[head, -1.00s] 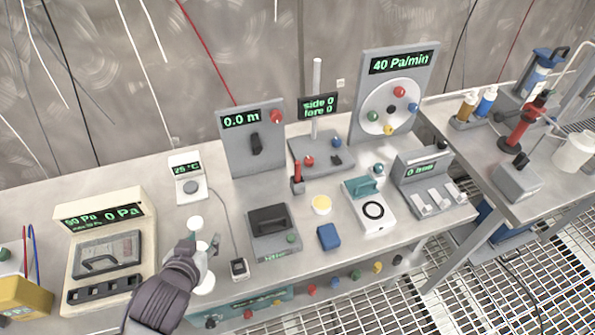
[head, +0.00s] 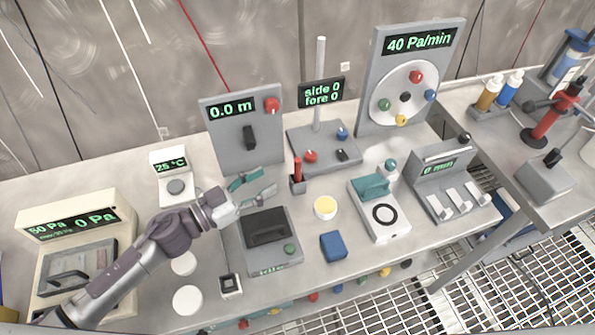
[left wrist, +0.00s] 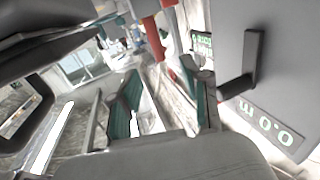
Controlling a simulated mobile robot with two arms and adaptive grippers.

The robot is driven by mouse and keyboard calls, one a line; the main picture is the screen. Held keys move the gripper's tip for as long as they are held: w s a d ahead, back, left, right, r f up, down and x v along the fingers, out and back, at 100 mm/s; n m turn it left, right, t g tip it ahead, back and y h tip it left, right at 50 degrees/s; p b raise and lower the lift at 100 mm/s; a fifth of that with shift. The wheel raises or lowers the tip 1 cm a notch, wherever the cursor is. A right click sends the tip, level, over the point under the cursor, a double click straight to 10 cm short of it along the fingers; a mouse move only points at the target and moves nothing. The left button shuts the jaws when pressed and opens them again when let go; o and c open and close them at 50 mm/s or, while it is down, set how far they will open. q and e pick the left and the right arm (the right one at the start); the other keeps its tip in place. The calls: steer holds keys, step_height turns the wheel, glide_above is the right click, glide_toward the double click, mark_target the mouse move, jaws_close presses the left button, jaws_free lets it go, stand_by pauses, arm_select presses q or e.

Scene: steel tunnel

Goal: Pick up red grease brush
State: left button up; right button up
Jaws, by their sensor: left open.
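The red grease brush (head: 297,168) stands upright in a small grey holder (head: 298,185) on the bench, in front of the side/fore display. In the left wrist view a red upright piece (left wrist: 153,38), which looks like the brush, shows ahead of the fingers. My left gripper (head: 257,183) is open and empty, with its teal-padded fingers spread. It is just left of the brush and holder, apart from them, in front of the 0.0 m panel. In the left wrist view the fingers (left wrist: 162,112) have nothing between them. My right gripper is not in view.
The 0.0 m panel (head: 240,135) stands close behind the left gripper.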

mark_target(298, 164)
arm_select(q)
steer(key=p+x, duration=0.1)
steer(key=x, duration=0.9)
steer(key=shift+s+d+f, duration=0.1)
steer(key=shift+f, duration=0.05)
jaws_close()
